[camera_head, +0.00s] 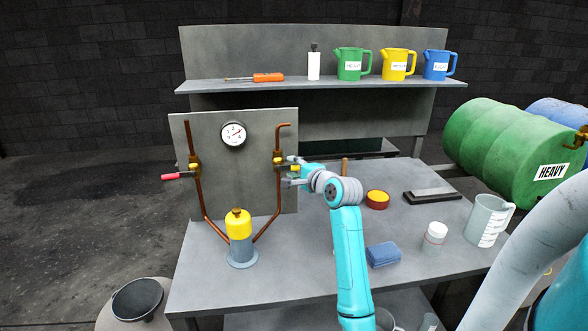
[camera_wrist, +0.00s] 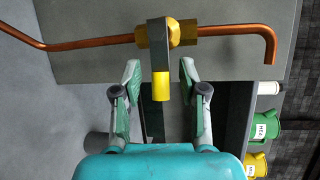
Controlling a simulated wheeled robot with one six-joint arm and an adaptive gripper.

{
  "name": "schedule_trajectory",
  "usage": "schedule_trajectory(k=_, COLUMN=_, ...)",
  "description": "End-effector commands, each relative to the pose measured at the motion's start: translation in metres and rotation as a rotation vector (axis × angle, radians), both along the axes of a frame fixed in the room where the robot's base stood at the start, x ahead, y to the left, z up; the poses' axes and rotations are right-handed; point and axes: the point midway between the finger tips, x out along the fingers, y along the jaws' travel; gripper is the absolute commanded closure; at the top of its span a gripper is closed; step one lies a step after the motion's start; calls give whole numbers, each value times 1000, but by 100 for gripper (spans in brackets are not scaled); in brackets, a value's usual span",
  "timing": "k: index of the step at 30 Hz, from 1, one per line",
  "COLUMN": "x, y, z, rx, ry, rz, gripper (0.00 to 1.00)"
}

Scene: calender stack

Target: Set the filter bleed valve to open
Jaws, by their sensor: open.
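A yellow filter bowl (camera_head: 238,224) stands on a grey base on the bench, with copper pipes rising from it on both sides. The right pipe carries a brass valve (camera_head: 278,161); it also shows in the wrist view (camera_wrist: 184,31). Its grey lever has a yellow tip (camera_wrist: 161,86) and lies across the pipe. My gripper (camera_head: 289,171) is open at this valve. In the wrist view its fingers stand on either side of the lever, with gaps showing. The left pipe has another brass valve (camera_head: 194,166) with a red-tipped handle (camera_head: 172,176) pointing left. I see no label naming either valve.
A grey panel (camera_head: 225,180) with a round gauge (camera_head: 233,134) stands behind the pipes. A blue sponge (camera_head: 382,254), yellow-topped tin (camera_head: 377,199), white jar (camera_head: 434,236) and measuring jug (camera_head: 487,220) stand right of my arm. A shelf above holds jugs.

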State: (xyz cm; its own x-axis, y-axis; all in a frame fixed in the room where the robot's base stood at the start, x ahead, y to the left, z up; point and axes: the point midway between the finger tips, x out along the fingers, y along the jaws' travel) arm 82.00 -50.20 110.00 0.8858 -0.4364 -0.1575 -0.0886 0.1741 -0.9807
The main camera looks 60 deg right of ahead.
Motion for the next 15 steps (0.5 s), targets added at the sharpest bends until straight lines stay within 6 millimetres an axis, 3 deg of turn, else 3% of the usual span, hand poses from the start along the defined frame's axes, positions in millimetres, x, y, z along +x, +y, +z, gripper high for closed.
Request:
schedule_trajectory(k=8, x=1, y=-1, z=0, rx=0, ry=0, rz=0, gripper=58)
schedule_trajectory(k=13, x=1, y=-1, z=0, rx=0, ry=0, rz=0, gripper=98)
schedule_trajectory(k=15, x=1, y=-1, z=0, rx=0, ry=0, rz=0, gripper=100)
